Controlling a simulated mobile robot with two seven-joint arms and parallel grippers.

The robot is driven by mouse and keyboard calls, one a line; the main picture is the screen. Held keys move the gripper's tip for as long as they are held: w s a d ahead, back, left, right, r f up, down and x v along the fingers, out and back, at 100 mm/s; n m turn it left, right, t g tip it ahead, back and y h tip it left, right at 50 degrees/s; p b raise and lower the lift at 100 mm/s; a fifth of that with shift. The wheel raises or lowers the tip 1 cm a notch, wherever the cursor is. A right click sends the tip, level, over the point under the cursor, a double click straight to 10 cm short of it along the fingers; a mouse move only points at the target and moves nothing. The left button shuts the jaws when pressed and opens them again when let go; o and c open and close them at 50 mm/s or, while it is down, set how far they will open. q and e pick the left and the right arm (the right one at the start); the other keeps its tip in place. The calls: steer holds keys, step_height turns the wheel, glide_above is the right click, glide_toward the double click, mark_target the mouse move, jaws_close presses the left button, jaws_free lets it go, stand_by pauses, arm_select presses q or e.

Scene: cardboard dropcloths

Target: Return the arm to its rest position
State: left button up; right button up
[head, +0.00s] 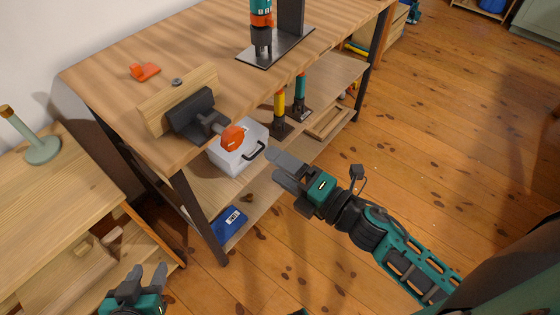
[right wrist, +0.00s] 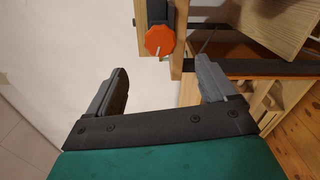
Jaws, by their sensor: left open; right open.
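My right gripper (head: 290,172) is open and empty in the head view. Its arm reaches in from the lower right, over the floor in front of the workbench (head: 150,60). In the right wrist view, the two grey fingers of the right gripper (right wrist: 162,85) stand apart with nothing between them. My left gripper (head: 149,274) is at the bottom left of the head view, open and empty, near the low wooden shelf unit.
A vise with an orange knob (head: 232,137) juts from the bench edge near my right gripper; the knob also shows in the right wrist view (right wrist: 160,40). A white case (head: 232,158) and blue box (head: 229,224) sit on the lower shelf. The wooden floor (head: 460,130) is clear.

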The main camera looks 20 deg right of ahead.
arm_select(q)
steer(key=shift+f, duration=0.1)
steer(key=p, duration=0.1)
steer(key=r+p, duration=0.1)
steer(key=a+r, duration=0.1)
steer(key=shift+s+p, duration=0.25)
steer(key=shift+p, duration=0.15)
arm_select(e)
steer(key=s+d+f+m+g+h, duration=0.2)
steer(key=f+m, duration=0.3)
steer(key=m, duration=0.6)
steer(key=s+d+f+m+g+h, duration=0.2)
steer(key=s+f+m+h, duration=0.3)
steer(key=m, duration=0.7)
steer(key=shift+g, duration=0.4)
arm_select(q)
steer(key=shift+d+f, duration=0.1)
steer(key=shift+d, duration=0.05)
arm_select(e)
steer(key=shift+r, duration=0.1)
